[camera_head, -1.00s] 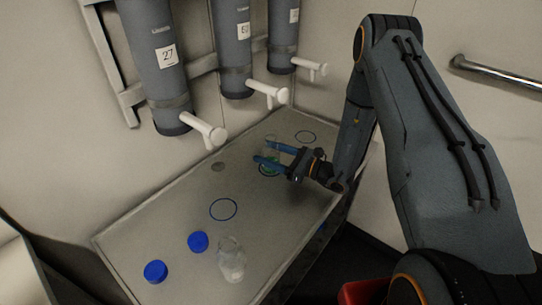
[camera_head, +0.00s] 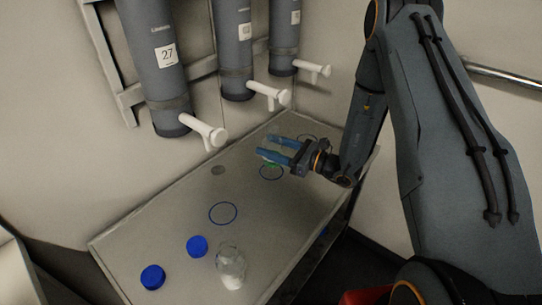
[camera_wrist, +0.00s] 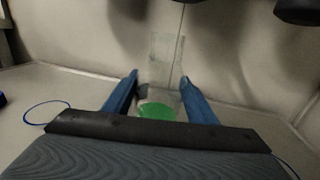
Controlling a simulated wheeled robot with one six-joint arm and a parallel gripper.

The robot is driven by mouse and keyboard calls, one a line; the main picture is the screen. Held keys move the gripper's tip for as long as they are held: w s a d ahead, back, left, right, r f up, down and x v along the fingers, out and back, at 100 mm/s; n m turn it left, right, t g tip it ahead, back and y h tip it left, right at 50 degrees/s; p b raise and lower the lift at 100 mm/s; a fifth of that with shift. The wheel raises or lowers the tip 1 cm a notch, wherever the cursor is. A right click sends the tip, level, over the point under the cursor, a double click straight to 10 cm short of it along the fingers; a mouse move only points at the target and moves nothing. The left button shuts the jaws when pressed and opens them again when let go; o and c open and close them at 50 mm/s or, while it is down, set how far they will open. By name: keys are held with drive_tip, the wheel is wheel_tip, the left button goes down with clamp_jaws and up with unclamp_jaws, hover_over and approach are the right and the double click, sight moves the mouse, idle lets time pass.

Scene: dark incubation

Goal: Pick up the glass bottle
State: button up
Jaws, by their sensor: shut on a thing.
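A clear glass bottle with green contents at its bottom is between the blue fingers of my gripper (camera_head: 274,148). In the head view the fingers hide most of it, and only the green part (camera_head: 272,161) shows clearly. In the wrist view the see-through bottle (camera_wrist: 164,58) stands between the two fingers, its green bottom (camera_wrist: 156,111) nearest. My gripper is shut on this bottle and holds it just above a blue ring on the table. A second clear glass bottle (camera_head: 230,262) with white contents stands at the front of the table.
Two blue caps (camera_head: 197,246) (camera_head: 153,277) lie left of the second bottle. Several blue rings, one of them empty mid-table (camera_head: 223,213), mark the grey table (camera_head: 180,215). Grey wall dispensers (camera_head: 158,60) with white taps (camera_head: 205,130) overhang its back edge.

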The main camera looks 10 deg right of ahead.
wheel_tip(320, 180, up, 3)
drive_tip(key=shift+f+b, duration=0.2)
drive_tip(key=shift+b, duration=0.1)
drive_tip(key=s+a+b+v, duration=0.1)
drive_tip(key=b+v, duration=0.1)
drive_tip(key=v, duration=0.7)
drive_tip(key=s+a+b+v, duration=0.1)
drive_tip(key=s+v, duration=0.1)
drive_tip(key=v, duration=0.8)
drive_tip(key=shift+s+b, duration=0.2)
drive_tip(key=shift+b, duration=0.2)
drive_tip(key=w+a+r+n+g+y, duration=0.1)
drive_tip(key=w+a+n+g+y, duration=0.2)
drive_tip(key=a+n+g, duration=0.35)
drive_tip(key=a+f+n+b, duration=0.1)
drive_tip(key=s+a+f+n+g+b, duration=0.1)
drive_tip(key=n, duration=0.1)
drive_tip(key=s+a+f+n+h+b, duration=0.1)
drive_tip(key=n, duration=0.1)
drive_tip(key=shift+s+a+f+g, duration=0.2)
drive_tip(key=shift+a+f+g, duration=0.15)
drive_tip(key=shift+a, duration=0.05)
drive_tip(key=shift+w+d+r+n+h, duration=0.1)
drive_tip(key=shift+w+r+n+h, duration=0.3)
drive_tip(key=shift+n, duration=0.45)
drive_tip(key=shift+r, duration=0.1)
